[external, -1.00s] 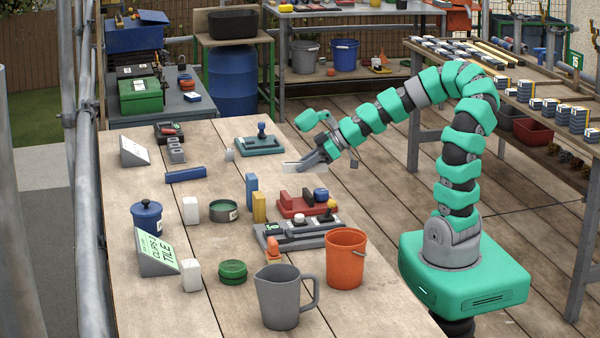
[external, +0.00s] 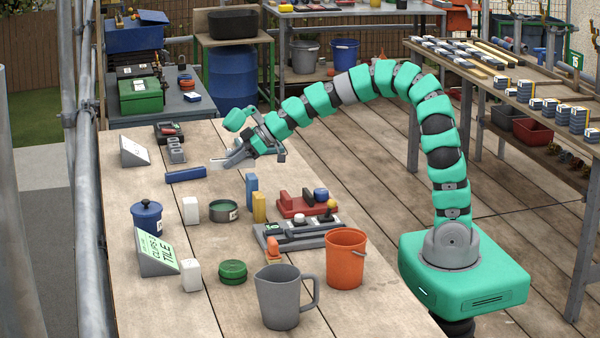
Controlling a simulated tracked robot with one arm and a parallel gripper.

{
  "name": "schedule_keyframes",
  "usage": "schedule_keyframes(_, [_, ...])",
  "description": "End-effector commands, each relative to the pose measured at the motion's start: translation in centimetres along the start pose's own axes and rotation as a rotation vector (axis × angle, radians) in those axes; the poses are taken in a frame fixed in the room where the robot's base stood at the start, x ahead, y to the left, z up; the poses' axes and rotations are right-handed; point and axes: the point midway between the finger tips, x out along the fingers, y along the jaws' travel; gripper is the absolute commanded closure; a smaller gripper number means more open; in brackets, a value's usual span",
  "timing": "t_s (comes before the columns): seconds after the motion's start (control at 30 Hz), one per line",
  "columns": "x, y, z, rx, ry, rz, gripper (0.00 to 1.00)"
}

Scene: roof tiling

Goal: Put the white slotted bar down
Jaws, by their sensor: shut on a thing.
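My gripper (external: 230,161) is over the far part of the wooden workbench. It is shut on the white slotted bar (external: 215,168). Only a small pale end of the bar shows to the left of the fingertips; the rest is hidden, and its slots cannot be made out. The bar is low, close to the right end of a blue bar (external: 185,174). I cannot tell whether it touches the bench top.

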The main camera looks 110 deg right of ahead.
Motion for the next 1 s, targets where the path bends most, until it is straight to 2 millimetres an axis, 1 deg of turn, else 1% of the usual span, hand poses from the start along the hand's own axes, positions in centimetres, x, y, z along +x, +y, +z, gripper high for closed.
schedule_keyframes(0.03, [1.0,-0.6,-1.1,-0.01,0.001,-0.007,1.0])
schedule_keyframes(0.2, [4.0,-2.5,-4.4,-0.028,0.0,-0.031,1.0])
schedule_keyframes(0.4, [6.5,-5.1,-8.0,-0.046,0.003,-0.057,1.0])
schedule_keyframes(0.5, [7.3,-6.2,-9.0,-0.052,0.0,-0.069,1.0])
schedule_keyframes(0.6, [7.8,-6.7,-9.6,-0.056,0.0,-0.075,1.0])
schedule_keyframes(0.67, [8.0,-6.8,-9.6,-0.056,0.0,-0.076,1.0])
schedule_keyframes(0.77, [8.6,-6.9,-8.8,-0.055,-0.001,-0.078,1.0])
schedule_keyframes(1.0, [10.9,-7.1,-5.3,-0.054,-0.002,-0.08,1.0])
